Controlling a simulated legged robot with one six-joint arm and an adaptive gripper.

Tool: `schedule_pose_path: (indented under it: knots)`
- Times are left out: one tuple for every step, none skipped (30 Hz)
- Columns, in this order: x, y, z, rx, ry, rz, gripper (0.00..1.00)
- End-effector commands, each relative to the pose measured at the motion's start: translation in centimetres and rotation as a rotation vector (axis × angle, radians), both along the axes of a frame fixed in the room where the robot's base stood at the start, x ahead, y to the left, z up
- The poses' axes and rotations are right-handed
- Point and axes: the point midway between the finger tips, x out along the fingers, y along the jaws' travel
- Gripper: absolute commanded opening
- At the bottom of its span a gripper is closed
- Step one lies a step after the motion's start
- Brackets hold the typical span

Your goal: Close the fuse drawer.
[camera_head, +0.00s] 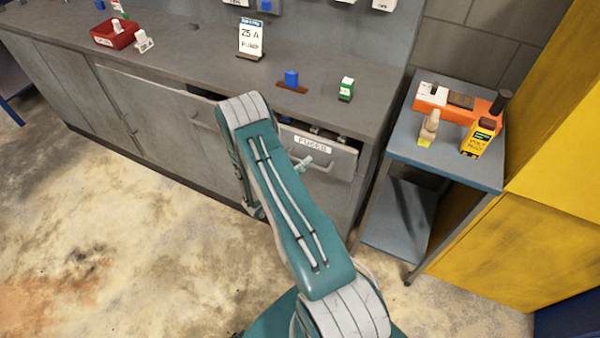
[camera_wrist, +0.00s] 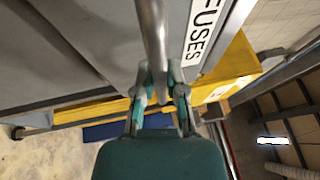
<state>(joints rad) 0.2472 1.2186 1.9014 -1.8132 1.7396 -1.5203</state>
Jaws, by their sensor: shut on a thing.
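The fuse drawer (camera_head: 341,165), with a grey front and a white FUSES label, is under the right end of the bench. It stands partly open, with a dark gap and some contents showing behind its front. In the wrist view its label (camera_wrist: 203,28) is beside the metal bar handle (camera_wrist: 153,30). My gripper (camera_wrist: 160,80) is shut on this handle, one finger on each side of the bar.
The grey bench top (camera_head: 190,75) carries a red bin (camera_head: 113,35), a 25 A sign (camera_head: 250,38), a blue fuse (camera_head: 291,77) and a green-and-white fuse (camera_head: 346,89). A blue-grey cart (camera_head: 400,150) with an orange tool stands right of the drawer. Floor in front is clear.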

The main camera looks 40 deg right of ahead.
Motion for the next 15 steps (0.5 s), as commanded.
schedule_pose_path:
  knots:
    - [0.4, -1.3, -0.2, 0.006, -0.003, -0.003, 0.00]
    - [0.6, -2.0, -0.3, 0.006, -0.001, -0.003, 0.00]
    - [1.0, -2.8, -0.3, 0.007, -0.001, -0.002, 0.00]
    - [1.2, -3.2, -0.3, 0.008, 0.000, 0.000, 0.00]
    - [1.4, -3.7, -0.3, 0.008, 0.000, 0.000, 0.00]
    - [1.6, -4.1, -0.3, 0.007, 0.001, 0.000, 0.00]
    - [1.7, -4.3, -0.3, 0.007, 0.002, 0.002, 0.00]
    - [1.8, -4.5, -0.3, 0.007, 0.003, 0.003, 0.00]
    - [1.9, -4.7, -0.2, 0.007, 0.003, 0.004, 0.00]
    - [1.9, -4.8, -0.2, 0.007, 0.003, 0.004, 0.00]
    - [1.9, -4.8, -0.2, 0.006, 0.003, 0.004, 0.00]
    - [2.0, -4.8, -0.2, 0.006, 0.003, 0.004, 0.00]
    - [1.9, -4.9, -0.2, 0.007, 0.003, 0.003, 0.00]
    - [1.9, -4.9, -0.2, 0.007, 0.003, 0.003, 0.00]
    - [1.9, -4.9, -0.2, 0.007, 0.003, 0.003, 0.00]
